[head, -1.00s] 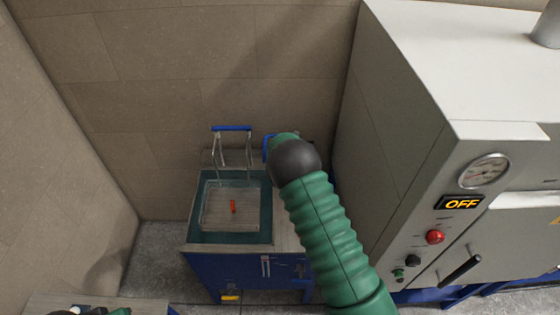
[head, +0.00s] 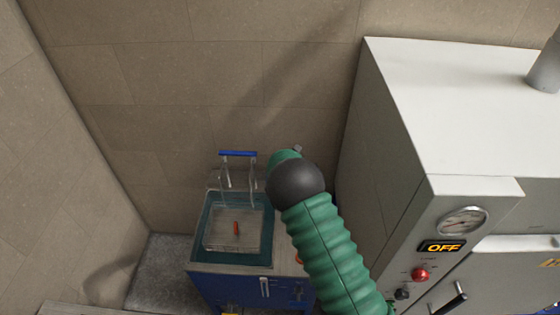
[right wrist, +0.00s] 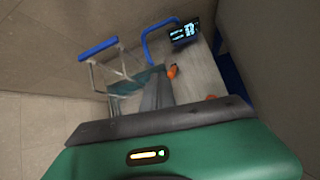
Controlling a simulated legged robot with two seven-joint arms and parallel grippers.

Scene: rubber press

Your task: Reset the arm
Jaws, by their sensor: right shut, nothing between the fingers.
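My right arm (head: 325,240), green and ribbed with a dark joint, reaches in from the lower right beside a blue water tank. In the head view its far end hides the gripper. In the right wrist view my right gripper (right wrist: 157,93) seems to be the grey shape past the dark rim; it is shut and empty, near the tank. A wire basket with a blue handle (head: 238,154) sits in the tank (head: 265,240). A small red-orange piece (head: 236,229) lies in the basket. My left gripper is not in view.
A large grey press (head: 385,130) stands to the right, with a gauge (head: 464,221), a display reading OFF (head: 442,246) and a red button (head: 420,274). Walls close off the back and left. A small lit display (right wrist: 184,31) shows by the tank in the right wrist view.

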